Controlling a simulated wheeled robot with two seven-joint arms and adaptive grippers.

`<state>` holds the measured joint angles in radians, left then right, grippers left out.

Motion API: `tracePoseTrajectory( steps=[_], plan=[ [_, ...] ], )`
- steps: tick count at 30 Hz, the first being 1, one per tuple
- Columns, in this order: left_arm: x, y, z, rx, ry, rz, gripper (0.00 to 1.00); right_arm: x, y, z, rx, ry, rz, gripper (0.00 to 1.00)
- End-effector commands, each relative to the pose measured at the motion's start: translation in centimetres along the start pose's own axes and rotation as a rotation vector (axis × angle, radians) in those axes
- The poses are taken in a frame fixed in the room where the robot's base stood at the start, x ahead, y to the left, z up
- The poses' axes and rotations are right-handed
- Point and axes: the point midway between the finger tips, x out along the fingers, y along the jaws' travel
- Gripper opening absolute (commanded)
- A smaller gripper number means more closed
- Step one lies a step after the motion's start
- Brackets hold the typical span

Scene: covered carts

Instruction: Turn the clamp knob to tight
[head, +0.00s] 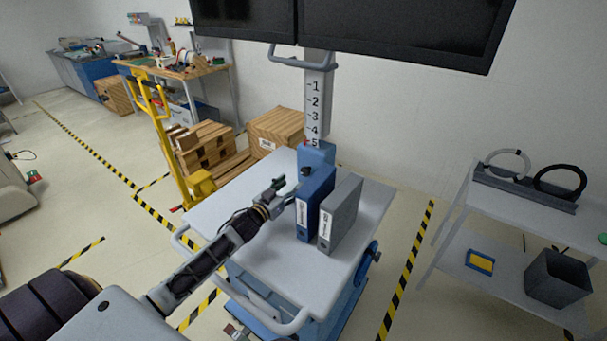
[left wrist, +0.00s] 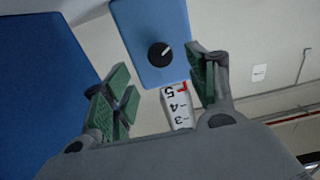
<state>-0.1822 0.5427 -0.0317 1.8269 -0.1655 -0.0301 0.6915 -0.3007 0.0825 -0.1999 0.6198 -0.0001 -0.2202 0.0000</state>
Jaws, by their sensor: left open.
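The clamp knob (left wrist: 159,54) is a round black knob on the face of a blue clamp block (left wrist: 150,20), with a white mark pointing to the upper right in the left wrist view. In the head view the blue block (head: 317,156) sits at the foot of the scaled column, and the knob (head: 306,172) shows small and dark. My left gripper (head: 287,190) reaches over the cart beside the binders. In the left wrist view its green-padded fingers (left wrist: 163,95) are open and empty, apart from the knob, which lies beyond them. My right gripper is out of view.
A blue binder (head: 314,205) and a grey binder (head: 341,212) stand on the white cart top (head: 220,203), close right of my left gripper. The column (head: 317,95) carries dark monitors (head: 400,30). A shelf (head: 520,205) stands at right, a yellow pallet truck (head: 165,130) behind left.

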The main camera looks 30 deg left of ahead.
Motion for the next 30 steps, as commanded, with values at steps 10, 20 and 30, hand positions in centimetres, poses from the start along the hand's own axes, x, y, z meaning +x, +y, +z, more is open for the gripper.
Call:
tracePoseTrajectory(
  steps=[10, 20, 30],
  plan=[
    [2.4, 0.0, -0.1, 0.000, 0.001, 0.000, 0.58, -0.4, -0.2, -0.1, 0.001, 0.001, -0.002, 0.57],
    [4.6, 0.1, -0.1, -0.001, 0.001, 0.001, 0.58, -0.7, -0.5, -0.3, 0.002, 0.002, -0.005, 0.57],
    [7.0, 0.0, -0.1, 0.000, 0.002, 0.000, 0.58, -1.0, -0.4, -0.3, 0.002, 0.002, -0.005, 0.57]
  ],
)
